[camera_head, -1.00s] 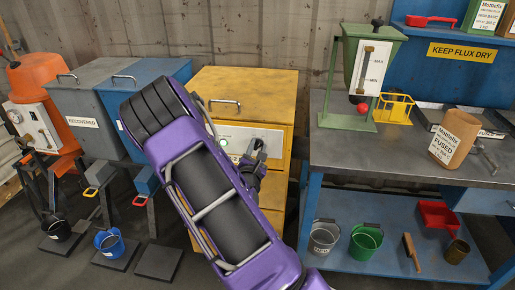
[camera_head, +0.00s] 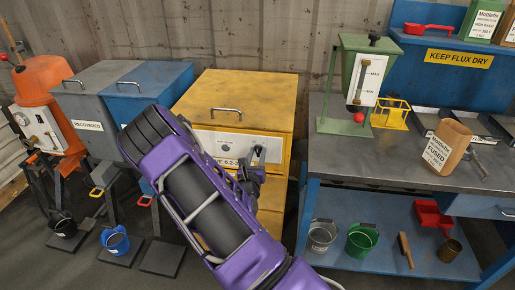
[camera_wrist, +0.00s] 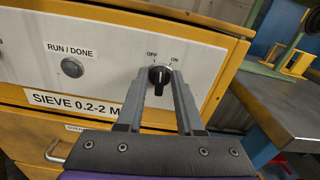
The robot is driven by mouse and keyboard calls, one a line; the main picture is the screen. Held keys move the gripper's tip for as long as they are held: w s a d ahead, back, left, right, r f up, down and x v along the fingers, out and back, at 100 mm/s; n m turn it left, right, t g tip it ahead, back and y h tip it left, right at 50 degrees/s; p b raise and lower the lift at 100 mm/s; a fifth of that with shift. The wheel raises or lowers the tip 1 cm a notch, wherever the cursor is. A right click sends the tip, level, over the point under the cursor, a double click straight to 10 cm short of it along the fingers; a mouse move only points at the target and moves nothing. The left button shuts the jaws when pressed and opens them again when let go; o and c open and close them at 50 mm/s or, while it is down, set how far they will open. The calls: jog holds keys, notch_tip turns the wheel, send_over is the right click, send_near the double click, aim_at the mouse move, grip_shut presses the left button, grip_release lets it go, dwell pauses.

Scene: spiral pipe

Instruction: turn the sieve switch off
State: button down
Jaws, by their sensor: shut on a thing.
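The yellow sieve cabinet (camera_head: 245,92) stands in the middle of the head view. The black sieve switch (camera_wrist: 158,76) is a rotary knob on its white front panel, below the OFF and ON labels. In the wrist view the knob stands nearly upright. I cannot tell its exact pointer direction. My gripper (camera_wrist: 159,82) is shut on the knob, with one finger on each side. In the head view my gripper (camera_head: 258,156) is at the panel and mostly hides the knob. The RUN / DONE lamp (camera_wrist: 72,67) left of the knob looks grey and unlit.
A drawer handle (camera_wrist: 57,150) is below the panel. The grey workbench (camera_head: 370,160) stands close on the right, with a green hopper (camera_head: 371,62) on it. A grey RECOVERED bin (camera_head: 95,95) and a blue bin (camera_head: 150,85) stand to the left.

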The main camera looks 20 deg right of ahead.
jog(key=n+p, duration=0.3)
jog(key=n, duration=0.1)
jog(key=shift+a+n, duration=0.1)
jog(key=shift+n, duration=0.2)
jog(key=shift+f, duration=0.1)
dwell(0.4)
jog(key=c, duration=0.9)
grip_release()
jog(key=shift+a, duration=0.1)
jog(key=v, duration=1.7)
jog(key=shift+s+a, duration=0.1)
jog(key=shift+s, duration=0.05)
